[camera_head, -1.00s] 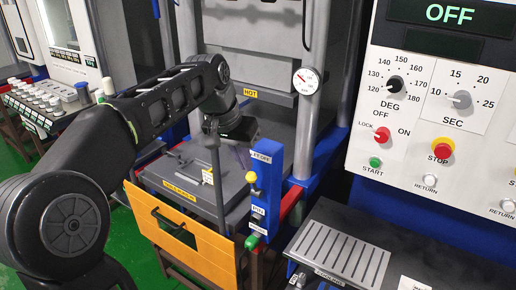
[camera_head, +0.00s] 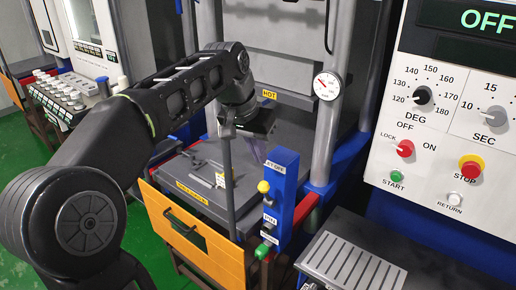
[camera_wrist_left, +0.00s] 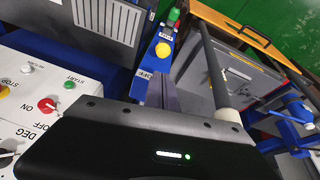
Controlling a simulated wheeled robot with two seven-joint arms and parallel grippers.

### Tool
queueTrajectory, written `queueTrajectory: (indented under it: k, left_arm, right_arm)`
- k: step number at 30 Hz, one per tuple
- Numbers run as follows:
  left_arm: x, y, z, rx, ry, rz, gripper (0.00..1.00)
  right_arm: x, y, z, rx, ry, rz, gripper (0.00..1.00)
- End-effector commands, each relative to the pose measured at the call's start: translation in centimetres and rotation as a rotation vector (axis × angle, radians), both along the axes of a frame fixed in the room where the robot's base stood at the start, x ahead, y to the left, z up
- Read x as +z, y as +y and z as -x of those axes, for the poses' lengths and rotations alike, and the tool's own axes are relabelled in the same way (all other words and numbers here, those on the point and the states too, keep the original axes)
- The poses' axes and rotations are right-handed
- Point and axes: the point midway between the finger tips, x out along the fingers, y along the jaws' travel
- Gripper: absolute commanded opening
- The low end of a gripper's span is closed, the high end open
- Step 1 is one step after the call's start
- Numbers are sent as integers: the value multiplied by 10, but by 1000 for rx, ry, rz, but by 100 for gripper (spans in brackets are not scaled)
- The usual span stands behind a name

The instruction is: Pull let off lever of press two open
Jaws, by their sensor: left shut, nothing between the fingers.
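A blue upright post (camera_head: 284,196) with white labels stands at the front right of the press. It bears a yellow knob (camera_head: 263,187) and, lower down, a green knob (camera_head: 262,252). The left wrist view shows the yellow knob (camera_wrist_left: 163,50) and green knob (camera_wrist_left: 174,14) beyond my fingers. A dark upright rod (camera_head: 228,185) with a pale end (camera_wrist_left: 227,115) stands left of the post. My left gripper (camera_head: 257,151) is shut and empty, pointing down behind and left of the post's top, apart from both knobs.
An orange drawer front (camera_head: 190,228) with a black handle is below the press plate. A pressure gauge (camera_head: 327,86) sits on the right column. The control panel (camera_head: 445,150) and a grooved grey surface (camera_head: 350,262) stand at the right. Green floor is free at the left.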

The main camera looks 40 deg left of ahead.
Motion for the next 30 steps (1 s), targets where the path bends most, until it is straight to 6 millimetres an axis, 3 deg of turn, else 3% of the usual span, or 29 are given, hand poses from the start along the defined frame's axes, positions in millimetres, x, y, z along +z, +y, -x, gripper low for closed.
queueTrajectory:
  k: [6, 12, 30]
  left_arm:
    - [-36, -1, -13, 0, 4, 2, 0]
    - [-59, -2, -21, 1, 2, 1, 0]
    - [-67, -2, -24, 1, -11, -1, 0]
  right_arm:
    - [6, 0, 1, -1, 2, 2, 36]
    - [9, -1, 1, -1, 4, 2, 36]
    - [4, 0, 1, 0, 3, 2, 36]
